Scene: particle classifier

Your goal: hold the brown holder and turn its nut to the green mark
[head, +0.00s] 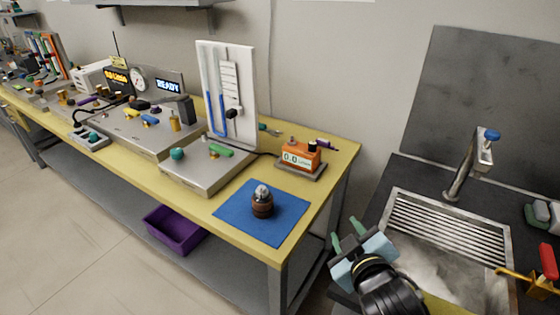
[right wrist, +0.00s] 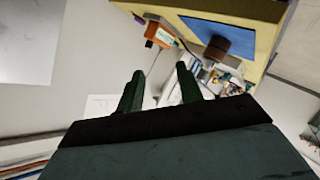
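The brown holder (head: 262,208) stands upright on a blue mat (head: 234,205) near the right end of the yellow table. A silvery nut or cap (head: 262,191) sits on its top; I cannot make out a green mark. My right gripper (head: 346,232) is open and empty, to the right of the table's edge and apart from the holder. In the right wrist view its two green fingers (right wrist: 158,90) are spread with nothing between them, and the brown holder (right wrist: 217,47) shows beyond them on the blue mat (right wrist: 245,28). My left gripper is not in view.
An orange meter (head: 299,157) stands behind the mat. A grey panel (head: 205,172) with a white upright gauge board (head: 238,85) is to the left. A sink (head: 450,245) with a tap (head: 470,165) is at the right. A purple bin (head: 172,230) sits on the lower shelf.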

